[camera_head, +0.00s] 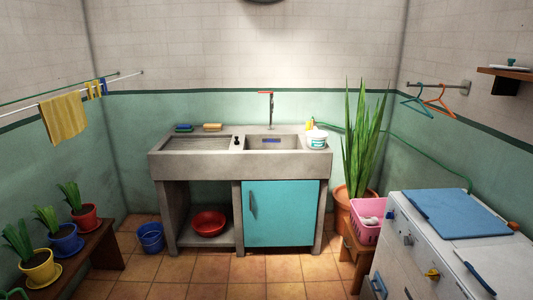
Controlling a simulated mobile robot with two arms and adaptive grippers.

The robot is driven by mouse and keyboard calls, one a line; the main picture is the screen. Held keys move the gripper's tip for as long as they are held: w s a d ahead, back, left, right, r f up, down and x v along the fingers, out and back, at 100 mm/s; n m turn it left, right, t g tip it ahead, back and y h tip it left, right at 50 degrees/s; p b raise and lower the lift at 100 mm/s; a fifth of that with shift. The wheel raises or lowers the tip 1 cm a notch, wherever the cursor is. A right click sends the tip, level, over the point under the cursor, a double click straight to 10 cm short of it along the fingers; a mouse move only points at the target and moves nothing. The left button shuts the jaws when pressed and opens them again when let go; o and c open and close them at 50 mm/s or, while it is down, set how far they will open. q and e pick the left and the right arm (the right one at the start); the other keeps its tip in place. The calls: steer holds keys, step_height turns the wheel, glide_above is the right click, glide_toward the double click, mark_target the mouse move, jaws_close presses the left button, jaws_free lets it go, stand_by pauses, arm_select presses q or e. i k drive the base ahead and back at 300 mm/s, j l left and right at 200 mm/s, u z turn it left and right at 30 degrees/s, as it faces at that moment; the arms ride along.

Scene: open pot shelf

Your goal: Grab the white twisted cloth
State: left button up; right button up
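A small whitish bundle (370,221) shows at the front of the pink basket (364,236) on the right. It may be the white twisted cloth, but it is too small to tell its shape. The basket stands on a wooden stool or bench (352,248), left of the white appliance. Neither of my grippers is in view.
A concrete sink counter (190,165) with a turquoise door (281,213) stands at the back. A white appliance (420,255) with a blue board (451,212) fills the right. Potted plants stand on a left bench (98,243). The tiled floor (230,272) is clear in the middle.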

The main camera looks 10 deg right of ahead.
mark_target(366, 220)
steer(key=i+z, duration=0.45)
steer(key=i+j+z, duration=0.25)
steer(key=i+z, duration=0.2)
steer(key=i, duration=0.2)
steer(key=i+j+z, duration=0.9)
